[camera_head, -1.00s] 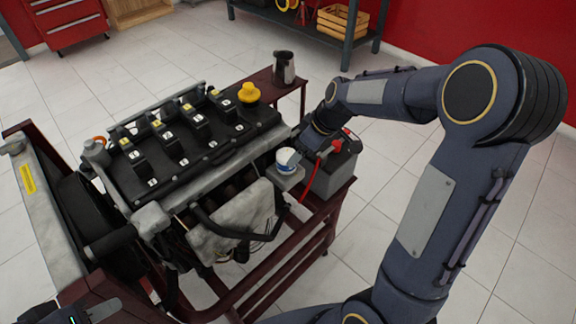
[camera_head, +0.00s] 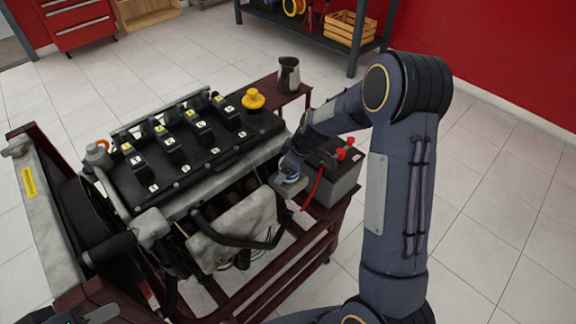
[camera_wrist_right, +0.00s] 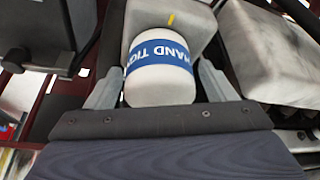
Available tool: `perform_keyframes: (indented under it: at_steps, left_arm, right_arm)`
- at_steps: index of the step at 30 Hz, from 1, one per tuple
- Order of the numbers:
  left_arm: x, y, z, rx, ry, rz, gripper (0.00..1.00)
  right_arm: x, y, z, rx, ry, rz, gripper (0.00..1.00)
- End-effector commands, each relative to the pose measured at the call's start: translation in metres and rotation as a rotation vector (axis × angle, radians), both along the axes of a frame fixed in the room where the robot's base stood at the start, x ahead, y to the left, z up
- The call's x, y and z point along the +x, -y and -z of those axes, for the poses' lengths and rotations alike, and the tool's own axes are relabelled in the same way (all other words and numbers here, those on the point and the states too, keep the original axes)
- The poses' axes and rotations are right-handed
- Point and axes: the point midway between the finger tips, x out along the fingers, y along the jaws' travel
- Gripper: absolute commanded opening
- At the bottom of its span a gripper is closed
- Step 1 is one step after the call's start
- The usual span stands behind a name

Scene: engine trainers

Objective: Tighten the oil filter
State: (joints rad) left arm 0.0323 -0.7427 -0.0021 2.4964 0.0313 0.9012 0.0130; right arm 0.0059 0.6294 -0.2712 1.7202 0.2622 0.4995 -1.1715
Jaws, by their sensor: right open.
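The oil filter (camera_wrist_right: 160,72) is white with a blue band on which "HAND TIGHT" can be partly read. It sits against a grey block on the side of the engine (camera_head: 190,150), low at its right end. My right gripper (camera_wrist_right: 162,66) is open, with one finger on each side of the filter; whether they touch it I cannot tell. In the head view the right gripper (camera_head: 289,172) mostly hides the filter. A part of what looks like my left gripper (camera_head: 98,313) shows at the bottom left corner, away from the filter, cut off by the frame.
The engine rests in a dark red stand (camera_head: 262,301). A grey battery (camera_head: 338,180) with red terminals and a red cable stands right beside the right gripper. A metal jug (camera_head: 288,75) stands on the stand's rear shelf. Floor to the right is free.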

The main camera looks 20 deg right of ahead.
Motion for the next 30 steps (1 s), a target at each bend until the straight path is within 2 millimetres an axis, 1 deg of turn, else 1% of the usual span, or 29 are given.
perform_keyframes:
  at_steps: [3, 13, 14, 23, 30]
  left_arm:
    - [0.0, 0.0, 0.0, 0.0, 0.0, 0.0, 0.36]
    - [0.0, 0.0, 0.0, 0.0, 0.0, 0.0, 0.36]
    - [0.0, 0.0, 0.0, 0.0, 0.0, 0.0, 0.36]
    - [0.0, 0.0, 0.0005, 0.0, 0.0, 0.0, 0.36]
    - [0.0, 0.0, 0.0, 0.0, 0.0, 0.0, 0.36]
  right_arm:
    - [0.0, 0.0, -0.0003, 0.0, 0.0, 0.0, 0.77]
    - [0.0, 0.0, -0.0006, 0.0, 0.0, 0.0, 0.34]
    - [0.0, 0.0, -0.0006, 0.0, 0.0, 0.0, 0.33]
    - [0.0001, -0.0001, -0.0009, -0.001, 0.0, 0.045, 0.33]
    - [0.0005, -0.0001, -0.0016, -0.002, 0.002, 0.189, 0.33]
